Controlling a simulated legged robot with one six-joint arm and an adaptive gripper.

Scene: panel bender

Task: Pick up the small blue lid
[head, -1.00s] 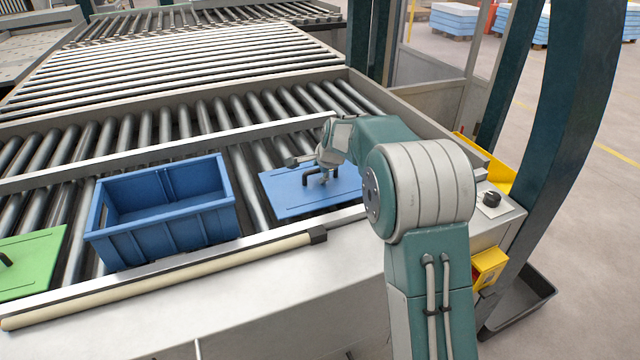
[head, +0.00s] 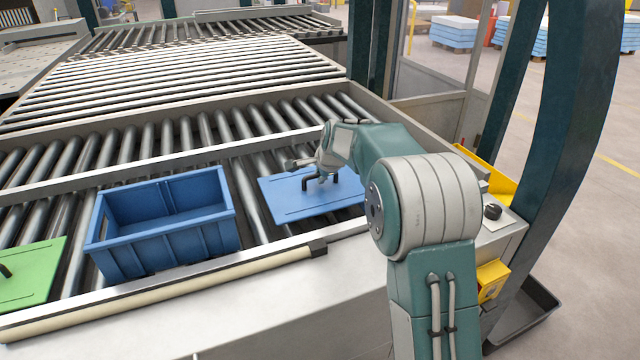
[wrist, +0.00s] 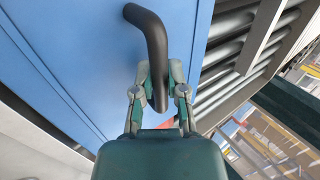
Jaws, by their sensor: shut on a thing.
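The small blue lid (head: 290,205) is a flat blue panel with a black bent handle (head: 308,182), on the roller bed right of the blue crate. In the wrist view the lid (wrist: 75,60) fills the left and the black handle (wrist: 150,35) runs down between the fingers. My gripper (wrist: 158,92) is shut on the handle. In the head view my gripper (head: 322,178) is over the lid's handle, and my arm hides the lid's right end. I cannot tell whether the lid touches the rollers.
A blue open crate (head: 165,240) stands left of the lid on the rollers. A green lid (head: 35,275) with a black handle lies at the far left. A metal rail (head: 170,150) runs behind them, and a cream bar (head: 190,290) lies along the front edge. Dark posts (head: 570,130) stand at right.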

